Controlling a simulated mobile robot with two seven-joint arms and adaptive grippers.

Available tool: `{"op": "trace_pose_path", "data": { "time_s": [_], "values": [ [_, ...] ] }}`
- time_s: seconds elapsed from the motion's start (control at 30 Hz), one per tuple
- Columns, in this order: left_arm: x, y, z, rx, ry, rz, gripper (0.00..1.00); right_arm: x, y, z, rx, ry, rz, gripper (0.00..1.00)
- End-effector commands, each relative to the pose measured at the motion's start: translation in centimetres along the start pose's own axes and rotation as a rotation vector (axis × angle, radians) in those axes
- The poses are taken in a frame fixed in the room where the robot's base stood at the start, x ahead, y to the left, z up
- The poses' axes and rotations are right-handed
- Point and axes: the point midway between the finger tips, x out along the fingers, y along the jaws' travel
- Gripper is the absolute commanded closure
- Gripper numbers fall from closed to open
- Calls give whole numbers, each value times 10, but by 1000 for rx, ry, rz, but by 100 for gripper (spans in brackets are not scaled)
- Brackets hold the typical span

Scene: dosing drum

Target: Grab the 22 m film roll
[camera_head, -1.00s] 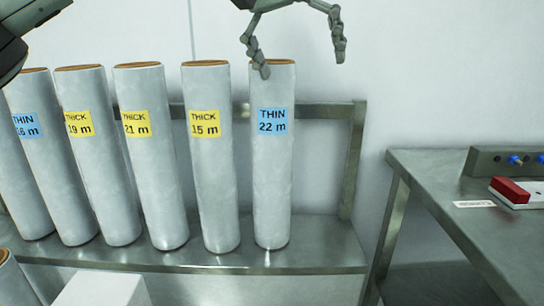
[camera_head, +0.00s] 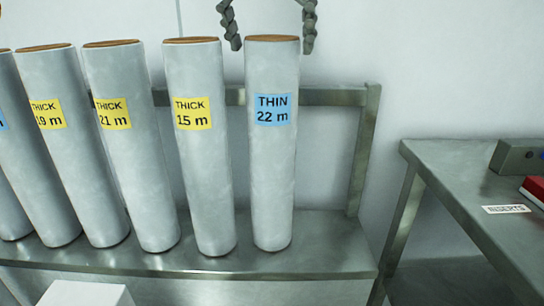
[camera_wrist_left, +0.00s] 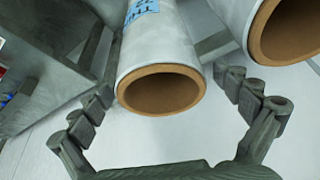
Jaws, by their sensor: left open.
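The 22 m film roll (camera_head: 272,165) stands upright at the right end of the row on a steel shelf, with a blue label reading THIN 22 m. My left gripper (camera_head: 267,45) is open at its top, with one finger on each side of the roll's upper end. In the left wrist view the roll's open brown core end (camera_wrist_left: 160,90) sits between the two spread fingers of the left gripper (camera_wrist_left: 163,97). Gaps show beside the roll there. The right gripper is not in view.
The THICK 15 m roll (camera_head: 203,170) stands close on the left, with the THICK 21 m roll (camera_head: 133,165) and others beyond. The steel shelf (camera_head: 325,250) has bare room to the right. A steel table (camera_head: 440,165) stands at the right.

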Motion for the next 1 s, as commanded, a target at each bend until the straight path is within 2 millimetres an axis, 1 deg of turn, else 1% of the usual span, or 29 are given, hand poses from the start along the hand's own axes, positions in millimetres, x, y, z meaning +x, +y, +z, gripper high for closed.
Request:
{"op": "trace_pose_path", "data": {
  "time_s": [0.03,0.1,0.3,0.33,0.9,0.97,1.0],
  "values": [
    [8,0,1,0,-2,0,0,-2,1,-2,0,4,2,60],
    [15,0,1,1,-1,0,0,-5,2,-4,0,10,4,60],
    [16,0,0,1,1,1,0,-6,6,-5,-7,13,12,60],
    [16,0,0,1,1,1,1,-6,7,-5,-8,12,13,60],
    [16,0,0,1,1,1,72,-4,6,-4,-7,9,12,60],
    [13,0,-1,0,7,2,78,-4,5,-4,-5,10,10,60],
    [13,0,-1,0,7,2,78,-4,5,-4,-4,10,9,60]
  ]
}}
